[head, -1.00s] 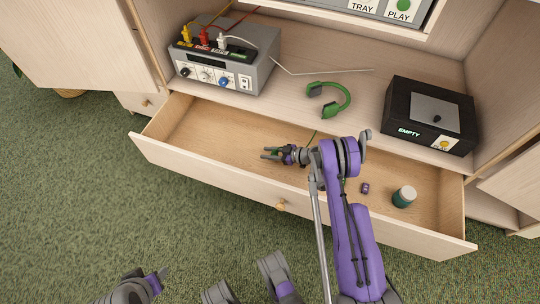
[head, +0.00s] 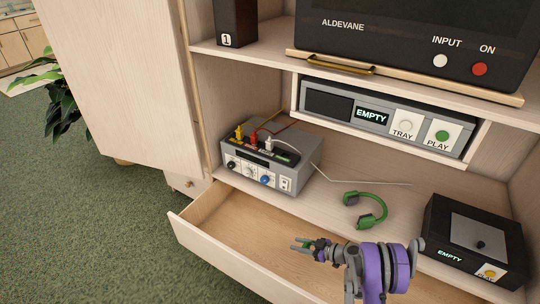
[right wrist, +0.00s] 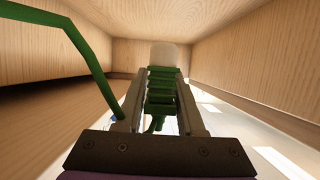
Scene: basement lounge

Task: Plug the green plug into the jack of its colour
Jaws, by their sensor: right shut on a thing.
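The green plug (right wrist: 161,88) lies between the two fingers of my right gripper (right wrist: 160,95) in the right wrist view, and the gripper is shut on it. A pale rounded shape shows just beyond it. In the head view my right gripper (head: 302,245) is over the open drawer, pointing left, with a bit of green at its fingers. The grey jack box (head: 245,175) stands on the shelf behind the drawer, to the left. Yellow (head: 239,132), red (head: 253,139) and white (head: 268,144) plugs stand in its top. I cannot make out a green jack. My left gripper is out of view.
The open drawer (head: 225,235) lies below the shelf. Green headphones (head: 370,212) and a black box marked EMPTY (head: 470,240) rest on the shelf. A tray player (head: 345,112) hangs above. A green cord (right wrist: 85,60) arcs at left in the wrist view.

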